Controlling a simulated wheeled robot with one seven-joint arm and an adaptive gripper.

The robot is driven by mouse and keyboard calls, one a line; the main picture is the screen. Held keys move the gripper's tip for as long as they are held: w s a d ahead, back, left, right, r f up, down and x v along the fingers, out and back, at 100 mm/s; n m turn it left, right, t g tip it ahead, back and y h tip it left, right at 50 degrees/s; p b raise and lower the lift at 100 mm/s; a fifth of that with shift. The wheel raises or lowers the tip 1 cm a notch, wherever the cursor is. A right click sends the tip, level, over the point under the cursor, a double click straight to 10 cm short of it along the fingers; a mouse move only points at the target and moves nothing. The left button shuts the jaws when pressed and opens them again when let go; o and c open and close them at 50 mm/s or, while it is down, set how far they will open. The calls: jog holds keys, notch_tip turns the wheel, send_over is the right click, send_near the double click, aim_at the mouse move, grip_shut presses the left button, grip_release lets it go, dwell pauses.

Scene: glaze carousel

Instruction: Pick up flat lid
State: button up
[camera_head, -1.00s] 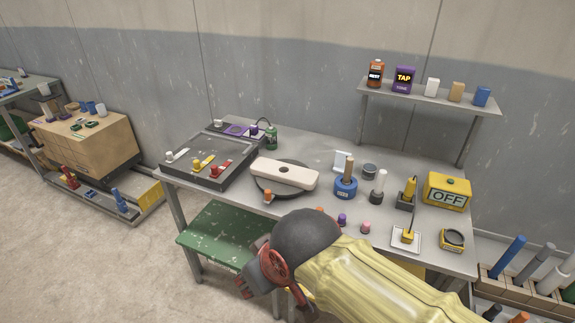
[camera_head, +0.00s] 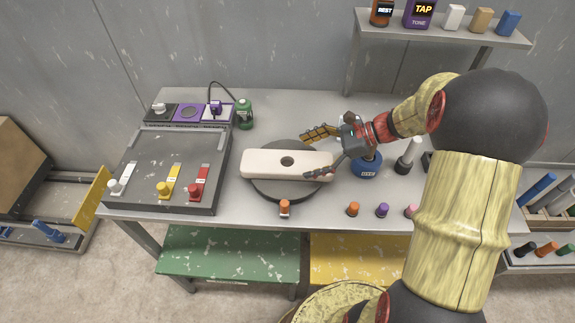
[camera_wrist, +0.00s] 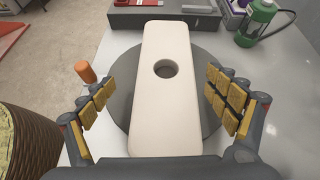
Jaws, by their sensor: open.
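The flat lid (camera_head: 262,164) is a long cream-white bar with rounded ends and a dark round hole in its middle. It lies flat on a dark round turntable (camera_head: 285,191) on the grey table. My gripper (camera_head: 318,154) is open around the right end of the lid in the head view, one finger on the far side and one on the near side. In the wrist view the lid (camera_wrist: 166,108) runs lengthwise between the spread fingers of my gripper (camera_wrist: 168,98), with gaps on both sides. I see no finger touching it.
A grey panel (camera_head: 173,150) with white, yellow and red levers is left of the turntable. A green bottle (camera_head: 244,113) stands behind. An orange knob (camera_head: 285,208) is at the turntable's front. A blue pot (camera_head: 366,167) is just right of my gripper.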

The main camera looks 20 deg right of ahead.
aim_at(281, 163)
jog(key=shift+o, duration=0.2)
jog(key=shift+w+d+f+m, duration=0.35)
jog(key=shift+m, duration=0.05)
jog(key=shift+w+a+f+t, duration=0.1)
jog(key=shift+a+f+t, duration=0.1)
jog(key=shift+t, duration=0.1)
jog(key=b+x, duration=0.3)
jog(key=x, duration=0.3)
jog(key=shift+a, duration=0.4)
jog(key=shift+c, duration=1.3)
jog(key=shift+w, duration=0.1)
jog(key=c, duration=1.8)
jog(key=shift+o, duration=0.2)
jog(key=shift+r, duration=0.1)
